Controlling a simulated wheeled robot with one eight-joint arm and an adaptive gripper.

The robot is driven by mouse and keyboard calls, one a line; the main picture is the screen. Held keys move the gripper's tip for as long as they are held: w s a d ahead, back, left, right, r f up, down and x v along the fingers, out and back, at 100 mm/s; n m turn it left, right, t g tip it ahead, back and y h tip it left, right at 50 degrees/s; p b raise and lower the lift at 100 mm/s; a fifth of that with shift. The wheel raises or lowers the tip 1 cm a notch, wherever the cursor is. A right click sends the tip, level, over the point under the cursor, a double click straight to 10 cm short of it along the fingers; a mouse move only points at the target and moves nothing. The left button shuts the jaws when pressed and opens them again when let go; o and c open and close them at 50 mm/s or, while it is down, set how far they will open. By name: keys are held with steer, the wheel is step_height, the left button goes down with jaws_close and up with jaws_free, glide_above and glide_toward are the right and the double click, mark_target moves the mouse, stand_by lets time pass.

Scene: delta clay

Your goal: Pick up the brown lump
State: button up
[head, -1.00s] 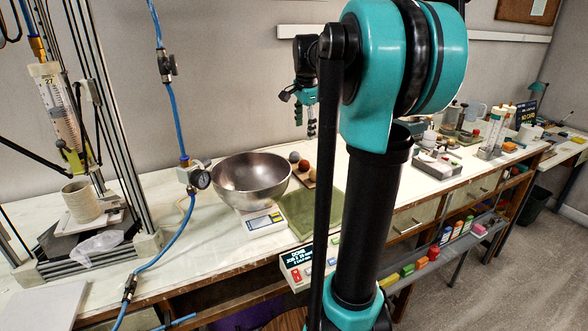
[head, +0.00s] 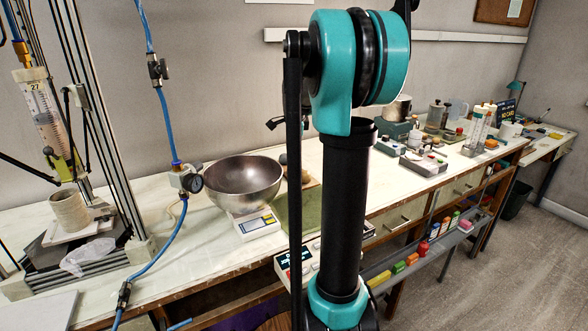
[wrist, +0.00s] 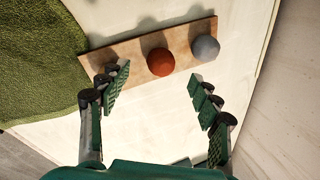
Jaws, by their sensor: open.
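The brown lump (wrist: 160,62) is a round, reddish-brown ball on a narrow wooden board (wrist: 180,37) in the wrist view. A grey ball (wrist: 206,47) sits just to its right on the same board. My gripper (wrist: 156,84) is open and empty, its green fingers spread to either side below the brown lump in the picture. Nothing is between the fingertips, and neither finger appears to touch the lump. In the head view my arm hides the brown lump and most of the gripper.
A green cloth (wrist: 40,60) lies left of the board. In the head view a steel bowl (head: 243,182) on a scale (head: 255,224) stands left of my arm.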

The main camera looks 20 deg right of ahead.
steer(key=shift+d+x, duration=0.15)
steer(key=shift+x, duration=1.4)
steer(key=shift+d+x, duration=0.15)
steer(key=shift+x, duration=1.35)
steer(key=c, duration=1.3)
steer(key=shift+r, duration=0.1)
